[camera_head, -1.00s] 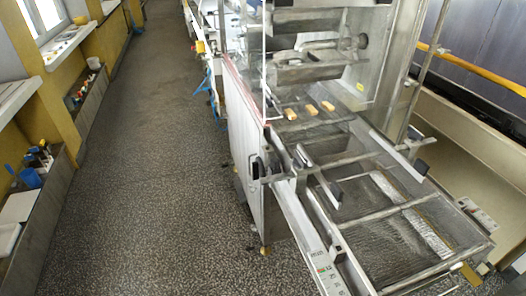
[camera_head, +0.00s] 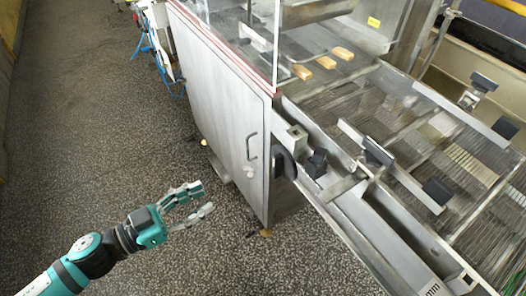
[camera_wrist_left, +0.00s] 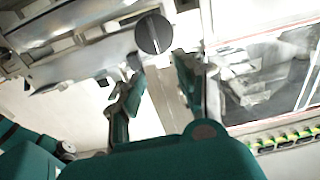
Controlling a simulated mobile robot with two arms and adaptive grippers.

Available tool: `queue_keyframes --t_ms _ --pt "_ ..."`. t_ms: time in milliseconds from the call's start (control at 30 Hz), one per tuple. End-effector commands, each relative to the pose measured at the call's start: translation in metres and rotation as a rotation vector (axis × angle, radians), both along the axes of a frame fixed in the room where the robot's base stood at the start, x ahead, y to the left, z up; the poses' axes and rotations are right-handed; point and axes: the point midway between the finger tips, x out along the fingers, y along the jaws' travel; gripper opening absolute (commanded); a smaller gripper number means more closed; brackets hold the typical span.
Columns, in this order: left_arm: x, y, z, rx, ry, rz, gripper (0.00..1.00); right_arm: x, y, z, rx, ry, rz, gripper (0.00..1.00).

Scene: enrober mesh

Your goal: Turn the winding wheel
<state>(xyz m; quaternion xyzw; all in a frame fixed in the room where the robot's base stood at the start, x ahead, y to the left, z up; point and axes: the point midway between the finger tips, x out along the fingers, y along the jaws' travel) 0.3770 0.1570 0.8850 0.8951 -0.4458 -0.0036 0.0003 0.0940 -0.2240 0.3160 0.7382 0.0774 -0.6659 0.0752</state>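The winding wheel (camera_head: 285,163) looks like a dark, thick disc on the side of the steel machine, beside the corner of its cabinet. What seems to be the same dark round disc (camera_wrist_left: 154,34) shows in the left wrist view, beyond the fingertips. My left gripper (camera_head: 206,198) is open and empty, low over the floor to the left of the wheel and clearly apart from it. Its two spread fingers (camera_wrist_left: 158,62) also show in the left wrist view with nothing between them. My right gripper is in neither view.
The machine's cabinet door with a handle (camera_head: 252,146) stands left of the wheel. A mesh conveyor (camera_head: 440,140) with metal rails extends to the right. Several light bars (camera_head: 325,62) lie on the belt. The speckled floor (camera_head: 110,130) on the left is free.

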Motion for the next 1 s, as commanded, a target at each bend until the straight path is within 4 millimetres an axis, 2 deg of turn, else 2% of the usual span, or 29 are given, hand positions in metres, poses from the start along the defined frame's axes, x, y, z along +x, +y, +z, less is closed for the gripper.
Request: queue_keyframes --t_ms 100,267,467,800,1000 --pt "-0.003 -0.009 0.006 -0.007 -0.005 -0.024 0.35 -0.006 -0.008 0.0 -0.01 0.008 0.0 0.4" --pt "0.009 -0.023 0.008 -0.008 -0.007 -0.022 0.35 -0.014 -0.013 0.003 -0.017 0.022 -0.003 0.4" --pt "0.032 -0.052 0.01 -0.007 -0.01 -0.02 0.35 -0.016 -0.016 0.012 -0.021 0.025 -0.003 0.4" --pt "0.074 -0.111 0.01 -0.008 -0.008 -0.018 0.35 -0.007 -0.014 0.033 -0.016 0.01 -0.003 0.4" --pt "0.092 -0.135 0.007 -0.007 -0.006 -0.017 0.35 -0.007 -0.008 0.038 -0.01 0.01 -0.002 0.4"
